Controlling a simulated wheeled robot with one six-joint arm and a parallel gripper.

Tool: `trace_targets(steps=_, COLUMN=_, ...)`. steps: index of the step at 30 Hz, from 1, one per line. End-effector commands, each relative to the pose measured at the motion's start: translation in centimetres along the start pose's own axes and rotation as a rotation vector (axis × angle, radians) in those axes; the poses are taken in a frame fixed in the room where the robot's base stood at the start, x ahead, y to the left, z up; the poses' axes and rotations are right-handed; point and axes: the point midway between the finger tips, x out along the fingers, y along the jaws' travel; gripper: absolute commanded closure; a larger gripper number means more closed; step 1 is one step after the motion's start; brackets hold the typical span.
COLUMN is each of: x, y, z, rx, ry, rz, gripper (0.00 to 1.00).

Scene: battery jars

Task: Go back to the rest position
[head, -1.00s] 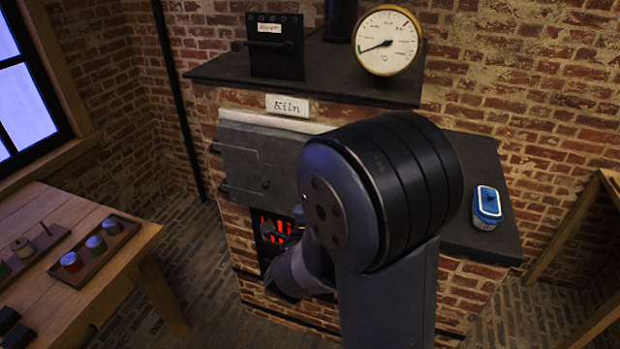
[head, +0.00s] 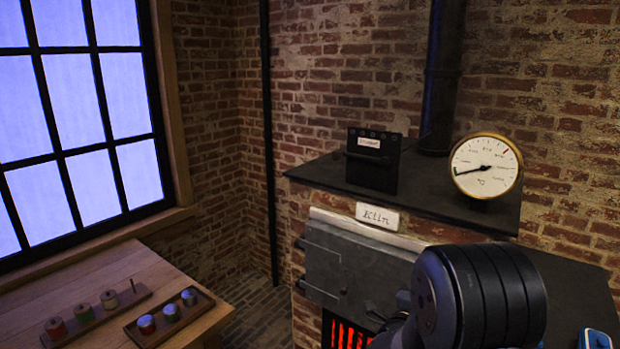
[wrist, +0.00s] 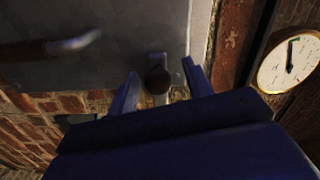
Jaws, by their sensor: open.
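My gripper (wrist: 160,68) shows in the wrist view with its two blue fingers spread apart. A dark round knob (wrist: 158,80) on a pale metal mount appears between the fingers; nothing is clearly gripped, and I cannot tell how far off the knob is. Behind it is a grey metal surface (wrist: 110,62). In the head view my gripper is hidden; my arm's dark joint fills the lower right, in front of the kiln's grey door (head: 345,262). Red glow shows through bars (head: 345,334) below the door.
A gauge (head: 486,167) and a black box (head: 373,160) stand on the kiln's dark top shelf (head: 440,212). A wooden table (head: 110,272) at left holds a tray of several jars (head: 170,313) and a rack of spools (head: 83,313). A blue-lidded container (head: 595,340) shows at lower right.

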Motion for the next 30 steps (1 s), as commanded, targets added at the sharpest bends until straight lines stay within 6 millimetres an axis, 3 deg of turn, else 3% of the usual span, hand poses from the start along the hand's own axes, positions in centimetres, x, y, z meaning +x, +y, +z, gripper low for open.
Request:
trace_targets(steps=14, x=-1.0, y=0.4, z=0.2, rx=-0.042, ry=-0.001, rz=0.0, gripper=0.52)
trace_targets(steps=30, x=-9.6, y=0.4, z=0.3, rx=-0.039, ry=-0.005, rz=-0.001, gripper=0.52)
